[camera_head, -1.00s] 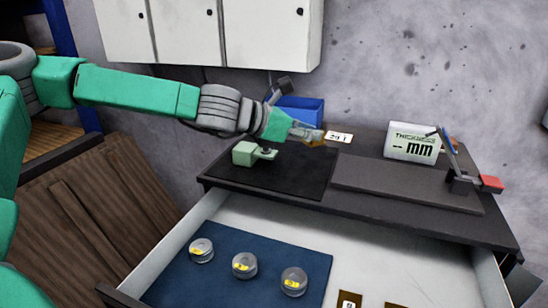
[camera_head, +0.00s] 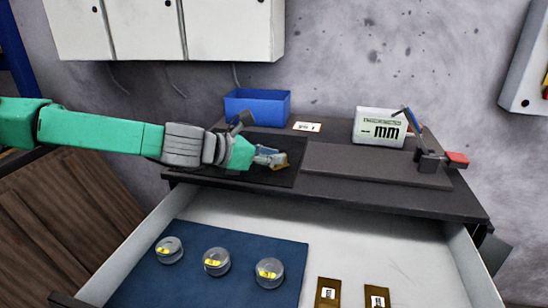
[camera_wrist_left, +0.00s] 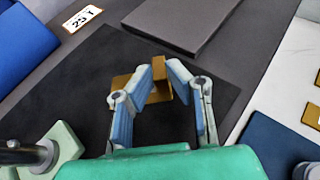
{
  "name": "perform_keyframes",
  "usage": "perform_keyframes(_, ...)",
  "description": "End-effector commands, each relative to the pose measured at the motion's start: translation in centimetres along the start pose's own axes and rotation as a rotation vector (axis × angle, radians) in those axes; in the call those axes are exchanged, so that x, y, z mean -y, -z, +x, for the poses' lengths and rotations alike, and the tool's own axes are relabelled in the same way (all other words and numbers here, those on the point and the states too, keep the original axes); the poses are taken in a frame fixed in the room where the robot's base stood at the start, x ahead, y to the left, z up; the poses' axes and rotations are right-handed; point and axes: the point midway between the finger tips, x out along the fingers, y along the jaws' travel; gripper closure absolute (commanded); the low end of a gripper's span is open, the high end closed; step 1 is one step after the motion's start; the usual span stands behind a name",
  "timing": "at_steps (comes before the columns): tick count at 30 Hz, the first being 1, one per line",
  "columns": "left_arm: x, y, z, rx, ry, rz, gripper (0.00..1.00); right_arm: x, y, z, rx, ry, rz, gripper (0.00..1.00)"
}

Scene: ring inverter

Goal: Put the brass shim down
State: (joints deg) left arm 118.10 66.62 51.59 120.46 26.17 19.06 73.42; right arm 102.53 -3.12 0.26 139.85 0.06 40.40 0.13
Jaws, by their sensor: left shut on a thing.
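My left gripper (camera_head: 272,157) is shut on the brass shim (camera_head: 281,163), low over the black mat (camera_head: 268,176) on the bench top. In the left wrist view the two fingertips (camera_wrist_left: 164,75) pinch the shim's raised tab (camera_wrist_left: 158,66), and a flat brass part shows behind the left finger. I cannot tell whether the shim touches the mat. A card marked "25 T" (camera_wrist_left: 82,18) lies behind the mat; it also shows in the head view (camera_head: 307,127). My right gripper is not in view.
A pale green block (camera_wrist_left: 58,150) stands on the mat left of the gripper. The open drawer holds several rings (camera_head: 217,261) and brass pieces (camera_head: 328,292).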

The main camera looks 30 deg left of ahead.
Motion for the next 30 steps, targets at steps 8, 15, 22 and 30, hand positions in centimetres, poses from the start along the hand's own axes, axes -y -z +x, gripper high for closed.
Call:
perform_keyframes(8,0.0,0.1,0.1,-0.001,0.000,0.000,0.67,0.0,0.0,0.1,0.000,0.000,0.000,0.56)
perform_keyframes(15,0.2,-0.4,0.0,-0.001,0.000,0.002,0.67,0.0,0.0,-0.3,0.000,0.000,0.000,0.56)
perform_keyframes(22,-0.1,-0.7,-4.5,0.004,-0.004,-0.004,0.67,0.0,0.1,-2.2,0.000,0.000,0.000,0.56)
perform_keyframes(30,-0.1,-0.8,-9.9,0.003,-0.001,-0.004,0.67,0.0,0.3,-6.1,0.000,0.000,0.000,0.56)
